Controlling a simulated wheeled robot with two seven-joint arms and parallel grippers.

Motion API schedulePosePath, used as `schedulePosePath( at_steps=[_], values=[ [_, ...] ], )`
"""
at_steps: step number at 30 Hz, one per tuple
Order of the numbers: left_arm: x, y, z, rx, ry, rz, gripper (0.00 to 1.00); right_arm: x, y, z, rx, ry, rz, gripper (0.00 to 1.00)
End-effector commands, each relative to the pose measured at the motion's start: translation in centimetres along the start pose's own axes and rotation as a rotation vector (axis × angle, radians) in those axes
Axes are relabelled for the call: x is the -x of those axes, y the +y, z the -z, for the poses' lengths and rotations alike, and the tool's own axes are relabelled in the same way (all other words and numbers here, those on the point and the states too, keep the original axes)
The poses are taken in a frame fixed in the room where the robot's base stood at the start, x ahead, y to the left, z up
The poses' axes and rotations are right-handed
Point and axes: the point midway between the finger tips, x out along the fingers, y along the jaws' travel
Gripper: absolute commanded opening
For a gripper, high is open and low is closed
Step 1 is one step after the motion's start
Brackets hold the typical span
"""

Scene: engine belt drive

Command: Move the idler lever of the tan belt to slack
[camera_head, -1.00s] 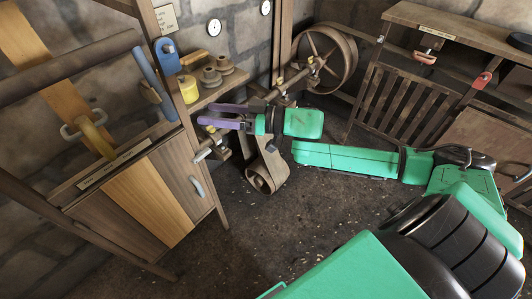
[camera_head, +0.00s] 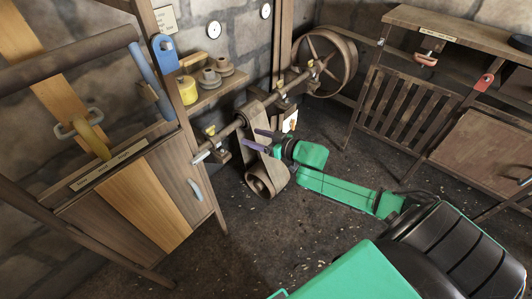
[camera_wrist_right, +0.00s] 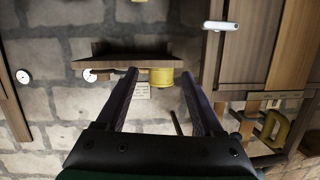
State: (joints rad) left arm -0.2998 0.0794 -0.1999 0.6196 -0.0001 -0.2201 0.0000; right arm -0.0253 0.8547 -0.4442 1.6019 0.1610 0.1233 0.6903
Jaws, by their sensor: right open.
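A brown belt (camera_head: 252,118) hangs from the shaft around a low pulley (camera_head: 260,182); a wide tan strip (camera_head: 28,58) runs down at the upper left. I cannot tell for sure which one is the tan belt or which lever is its idler lever. A yellow lever (camera_head: 93,141) stands by the tan strip, and a blue handle (camera_head: 144,72) is on the post side. My right gripper (camera_head: 259,139) is open and appears close to the hanging belt in the head view. In the right wrist view the gripper (camera_wrist_right: 160,82) has nothing between its fingers. My left gripper is out of view.
A shelf (camera_head: 208,94) holds a yellow pot (camera_head: 188,90) and spools (camera_head: 210,77). A wooden cabinet (camera_head: 130,215) stands at left. A large spoked wheel (camera_head: 328,62) is at the back. A rack with a red handle (camera_head: 484,82) stands at right. The floor between is clear.

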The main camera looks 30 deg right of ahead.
Motion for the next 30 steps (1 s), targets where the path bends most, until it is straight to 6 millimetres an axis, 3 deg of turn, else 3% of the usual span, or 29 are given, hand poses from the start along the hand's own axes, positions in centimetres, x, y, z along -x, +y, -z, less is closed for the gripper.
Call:
schedulePosePath(
  at_steps=[3,9,20,24,26,30],
  values=[
    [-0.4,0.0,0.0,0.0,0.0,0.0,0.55,0.1,1.2,-3.0,0.002,-0.038,-0.045,0.69],
    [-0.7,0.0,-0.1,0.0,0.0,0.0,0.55,0.5,2.7,-6.6,0.008,-0.093,-0.102,0.69],
    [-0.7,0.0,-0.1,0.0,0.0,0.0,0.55,0.7,3.1,-7.7,0.012,-0.112,-0.118,0.69],
    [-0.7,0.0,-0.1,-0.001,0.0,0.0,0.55,0.7,3.1,-7.7,0.011,-0.112,-0.118,0.2],
    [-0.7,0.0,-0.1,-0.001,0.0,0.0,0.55,0.7,3.0,-7.7,0.011,-0.111,-0.118,0.0],
    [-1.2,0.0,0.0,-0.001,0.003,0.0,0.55,0.2,1.5,-7.1,-0.004,-0.067,-0.099,0.0]
  ],
)
